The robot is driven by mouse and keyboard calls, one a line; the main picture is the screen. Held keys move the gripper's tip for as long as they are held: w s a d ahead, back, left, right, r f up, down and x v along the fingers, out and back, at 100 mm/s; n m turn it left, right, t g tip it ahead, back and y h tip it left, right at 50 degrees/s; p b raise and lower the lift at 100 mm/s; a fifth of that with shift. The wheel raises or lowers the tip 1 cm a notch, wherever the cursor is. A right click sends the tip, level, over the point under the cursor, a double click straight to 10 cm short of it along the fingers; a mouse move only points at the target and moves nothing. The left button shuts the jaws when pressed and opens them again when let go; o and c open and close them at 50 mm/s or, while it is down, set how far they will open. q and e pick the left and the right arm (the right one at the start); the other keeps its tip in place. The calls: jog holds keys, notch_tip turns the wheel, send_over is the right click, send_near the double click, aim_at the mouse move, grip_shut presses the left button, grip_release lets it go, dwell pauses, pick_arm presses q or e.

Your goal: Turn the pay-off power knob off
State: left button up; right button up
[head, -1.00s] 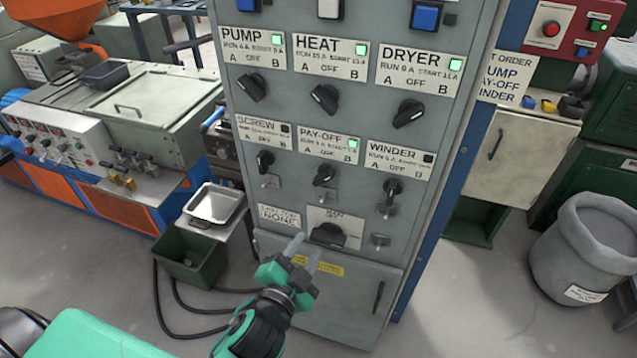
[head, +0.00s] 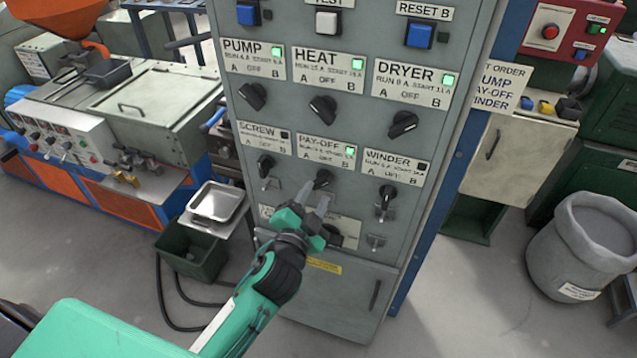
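The pay-off knob (head: 322,179) is a small black rotary knob on the grey control cabinet. It sits below the white PAY-OFF label (head: 327,150), marked A, OFF and B, whose small lamp (head: 350,152) is lit green. The knob's exact pointer direction is too small to tell. My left gripper (head: 313,197) is in front of the cabinet just below the knob, its two pale fingers apart with nothing seen between them. Whether a fingertip touches the knob cannot be told. My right gripper is not in view.
The screw knob (head: 265,166) is left of the pay-off knob and the winder knob (head: 387,194) is right of it. A larger black knob (head: 336,236) is partly hidden behind my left gripper. The heat knob (head: 323,109) is above.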

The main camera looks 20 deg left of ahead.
aim_at(323, 181)
pick_arm(q)
jog(key=shift+w+p, duration=0.3)
jog(key=shift+w, duration=1.15)
grip_shut()
